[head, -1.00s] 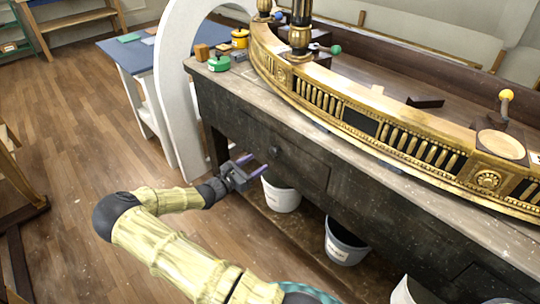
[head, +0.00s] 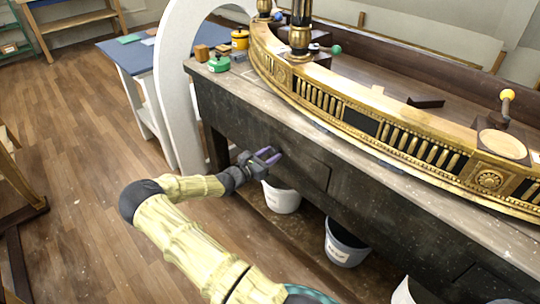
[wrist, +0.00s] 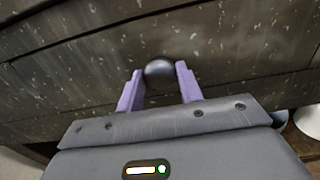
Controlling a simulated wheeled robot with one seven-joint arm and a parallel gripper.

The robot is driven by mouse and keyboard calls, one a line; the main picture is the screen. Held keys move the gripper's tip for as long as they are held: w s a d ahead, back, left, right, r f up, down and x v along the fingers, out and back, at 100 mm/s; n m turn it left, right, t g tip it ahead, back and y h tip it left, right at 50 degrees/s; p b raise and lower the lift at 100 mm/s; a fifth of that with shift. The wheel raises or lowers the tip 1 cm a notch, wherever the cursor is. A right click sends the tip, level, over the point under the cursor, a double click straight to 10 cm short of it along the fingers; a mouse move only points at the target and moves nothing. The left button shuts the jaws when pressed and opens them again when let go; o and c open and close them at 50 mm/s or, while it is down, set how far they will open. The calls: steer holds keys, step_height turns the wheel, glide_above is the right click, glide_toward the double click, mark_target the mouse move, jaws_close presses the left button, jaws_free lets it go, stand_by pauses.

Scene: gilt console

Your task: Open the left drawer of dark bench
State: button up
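The dark bench (head: 360,203) has a left drawer (head: 303,167) in its front, and the drawer front looks flush with the bench. The drawer's round dark knob shows in the wrist view (wrist: 159,72), between the tips of my gripper's two purple fingers. My gripper (head: 268,156) is at the drawer front in the head view and covers the knob there. In the wrist view my gripper (wrist: 160,85) is open, with a finger on each side of the knob. A small gap shows beside the knob; contact is hard to tell.
A white bucket (head: 283,198) and a grey bucket (head: 345,245) stand on the low shelf under the bench. A gilt curved piece (head: 390,130) lies on the bench top. A white arch (head: 176,100) stands at the bench's left end.

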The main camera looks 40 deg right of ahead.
jaws_close()
steer(key=shift+a, duration=0.15)
